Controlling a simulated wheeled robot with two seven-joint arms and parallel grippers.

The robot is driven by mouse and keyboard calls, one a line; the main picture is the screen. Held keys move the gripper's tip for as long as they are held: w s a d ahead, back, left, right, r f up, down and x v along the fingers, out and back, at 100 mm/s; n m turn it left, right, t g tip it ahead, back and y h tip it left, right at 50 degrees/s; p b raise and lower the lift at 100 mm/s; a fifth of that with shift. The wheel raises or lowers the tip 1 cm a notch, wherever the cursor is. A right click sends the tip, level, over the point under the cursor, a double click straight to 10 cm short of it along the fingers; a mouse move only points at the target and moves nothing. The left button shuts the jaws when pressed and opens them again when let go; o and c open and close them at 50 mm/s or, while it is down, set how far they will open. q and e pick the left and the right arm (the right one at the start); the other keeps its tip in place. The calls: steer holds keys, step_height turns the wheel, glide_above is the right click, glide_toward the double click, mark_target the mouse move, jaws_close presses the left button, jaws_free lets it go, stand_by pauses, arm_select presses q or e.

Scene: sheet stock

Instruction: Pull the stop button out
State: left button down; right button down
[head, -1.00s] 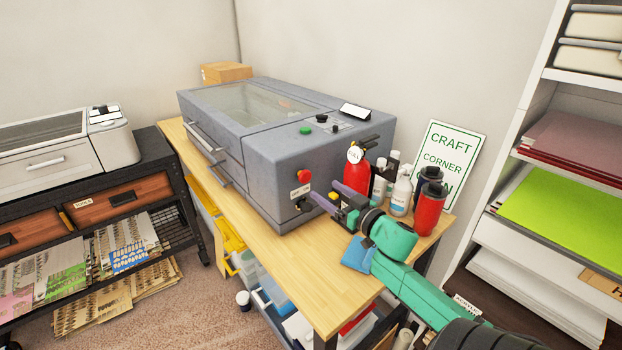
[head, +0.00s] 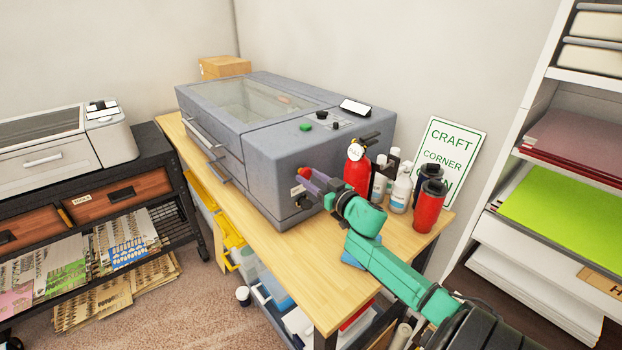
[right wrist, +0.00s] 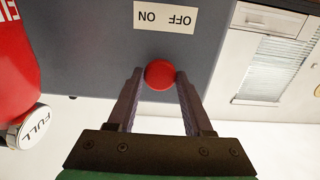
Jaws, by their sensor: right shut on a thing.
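The red stop button (right wrist: 160,75) is on the front panel of the grey machine (head: 265,150). In the head view the button (head: 304,173) shows just past the fingertips, partly covered by them. My right gripper (right wrist: 160,80) is shut on the button, with one finger on each side of its round head. In the head view the right gripper (head: 312,180) reaches the panel from the right. An OFF/ON label (right wrist: 166,17) is beside the button in the right wrist view. My left gripper is not in view.
A red extinguisher (head: 357,172) with a FULL tag stands close beside the machine. White bottles (head: 401,190) and a red-and-black bottle (head: 430,208) are near the right arm. The wooden table top (head: 270,245) is clear in front of the machine.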

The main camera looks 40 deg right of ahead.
steer(key=shift+s+r+p, duration=0.2)
steer(key=shift+s+p, duration=0.05)
steer(key=shift+p, duration=0.3)
steer(key=shift+s+p, duration=0.3)
steer(key=shift+p, duration=0.1)
steer(key=shift+f, duration=0.3)
steer(key=shift+c, duration=1.4)
jaws_free()
steer(key=shift+s+r, duration=0.15)
